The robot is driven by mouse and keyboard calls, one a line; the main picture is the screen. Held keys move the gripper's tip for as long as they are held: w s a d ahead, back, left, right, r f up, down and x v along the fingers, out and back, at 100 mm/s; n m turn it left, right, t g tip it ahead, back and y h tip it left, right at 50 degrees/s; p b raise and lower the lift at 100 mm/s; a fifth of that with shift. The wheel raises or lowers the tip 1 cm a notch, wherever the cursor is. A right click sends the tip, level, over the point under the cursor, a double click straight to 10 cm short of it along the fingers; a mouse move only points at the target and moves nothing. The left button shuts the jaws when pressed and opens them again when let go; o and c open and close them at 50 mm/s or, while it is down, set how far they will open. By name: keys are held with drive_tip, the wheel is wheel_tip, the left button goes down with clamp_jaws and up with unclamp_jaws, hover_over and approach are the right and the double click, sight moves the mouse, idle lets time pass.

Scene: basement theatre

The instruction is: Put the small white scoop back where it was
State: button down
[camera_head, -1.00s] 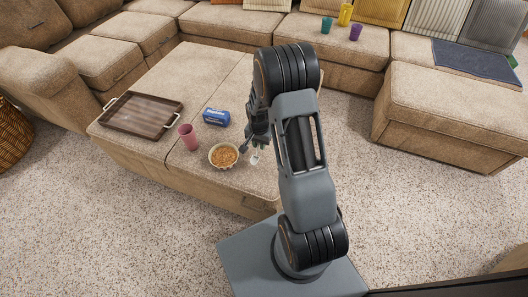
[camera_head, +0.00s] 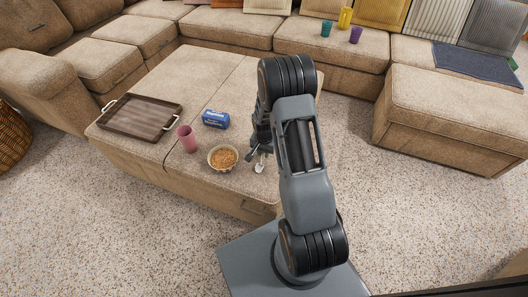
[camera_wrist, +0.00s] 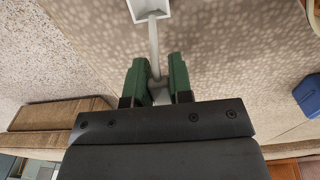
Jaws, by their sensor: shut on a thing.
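The small white scoop (camera_head: 259,167) is in my gripper (camera_head: 256,148), just right of the bowl in the head view. In the wrist view, my gripper's green fingers (camera_wrist: 155,80) are shut on the handle of the scoop (camera_wrist: 152,40), with its square cup beyond the fingertips at the top edge. The bowl (camera_head: 223,158) holds orange-brown bits and stands on the ottoman (camera_head: 215,70). The gap between scoop and ottoman top cannot be told. My arm hides part of the ottoman.
A pink cup (camera_head: 187,138) and a blue package (camera_head: 215,118) stand near the bowl. A brown tray (camera_head: 141,116) lies at the ottoman's left. Green (camera_head: 326,27), yellow (camera_head: 345,17) and purple (camera_head: 355,35) cups are on the sofa behind.

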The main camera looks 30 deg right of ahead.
drive_tip(key=c, duration=1)
unclamp_jaws()
drive_tip(key=shift+f, duration=0.1)
drive_tip(key=s+a+r+n+t+p, duration=0.1)
drive_tip(key=s+a+r+n+p, duration=0.15)
drive_tip(key=r, duration=0.95)
drive_tip(key=s+a+r+n+p, duration=0.2)
drive_tip(key=s+a+r, duration=0.1)
drive_tip(key=r, duration=0.9)
drive_tip(key=shift+s+a+r+n+t, duration=0.25)
drive_tip(key=shift+s+a+r+n, duration=0.5)
drive_tip(key=shift+s+r, duration=0.8)
drive_tip(key=shift+s+a+r+n+t, duration=0.3)
drive_tip(key=shift+s+a+r+n, duration=0.5)
drive_tip(key=shift+s, duration=1.3)
drive_tip(key=shift+s+a+r+n+t, duration=0.25)
drive_tip(key=shift+s+a+r+n, duration=0.6)
drive_tip(key=shift+s, duration=1)
drive_tip(key=shift+d+r, duration=0.3)
drive_tip(key=shift+r, duration=0.05)
